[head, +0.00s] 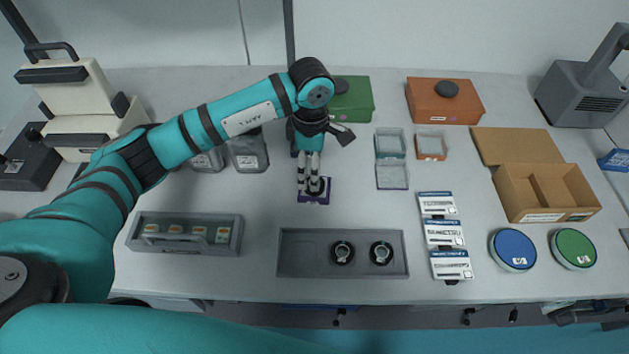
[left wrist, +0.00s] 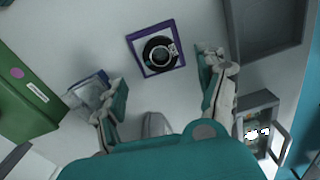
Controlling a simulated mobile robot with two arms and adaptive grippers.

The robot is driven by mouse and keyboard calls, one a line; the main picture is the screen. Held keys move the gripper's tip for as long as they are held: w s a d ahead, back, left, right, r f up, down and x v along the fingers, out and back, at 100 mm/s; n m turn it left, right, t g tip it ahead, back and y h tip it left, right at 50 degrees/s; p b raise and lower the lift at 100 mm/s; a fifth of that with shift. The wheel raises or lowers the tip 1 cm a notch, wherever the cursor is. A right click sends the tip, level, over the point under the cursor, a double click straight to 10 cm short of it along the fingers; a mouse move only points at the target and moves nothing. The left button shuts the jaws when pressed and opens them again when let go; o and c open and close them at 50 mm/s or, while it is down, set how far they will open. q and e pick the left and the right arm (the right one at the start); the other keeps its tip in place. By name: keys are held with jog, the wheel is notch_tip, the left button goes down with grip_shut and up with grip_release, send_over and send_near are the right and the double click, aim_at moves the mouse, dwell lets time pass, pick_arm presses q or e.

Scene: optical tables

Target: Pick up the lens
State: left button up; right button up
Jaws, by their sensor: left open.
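A round black lens (head: 317,185) sits on a purple-edged square (head: 324,198) in the middle of the table. In the left wrist view the lens (left wrist: 159,54) lies inside the purple square frame (left wrist: 136,41), beyond my fingertips. My left gripper (head: 308,187) is over the lens and partly hides it in the head view. In the left wrist view my left gripper (left wrist: 163,75) has its fingers spread wide with nothing between them. Two similar round black pieces (head: 342,252) (head: 381,253) stand in a grey tray (head: 300,262). My right gripper is not in view.
A green box (head: 353,100) and small clear containers (head: 390,143) (head: 248,151) stand behind. A grey case (head: 185,250) is front left. White packs (head: 443,235), an open cardboard box (head: 545,195) and round tins (head: 513,249) are to the right. Table around the purple square is mostly clear.

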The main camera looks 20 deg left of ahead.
pick_arm(q)
jog(key=shift+s+f, duration=0.1)
jog(key=shift+f, duration=0.15)
jog(key=f, duration=0.1)
jog(key=f+p, duration=0.1)
jog(key=f, duration=0.1)
jog(key=f+p, duration=0.1)
jog(key=shift+d+f, duration=0.2)
jog(key=shift+d, duration=0.1)
jog(key=shift+f, duration=0.25)
jog(key=c, duration=1.2)
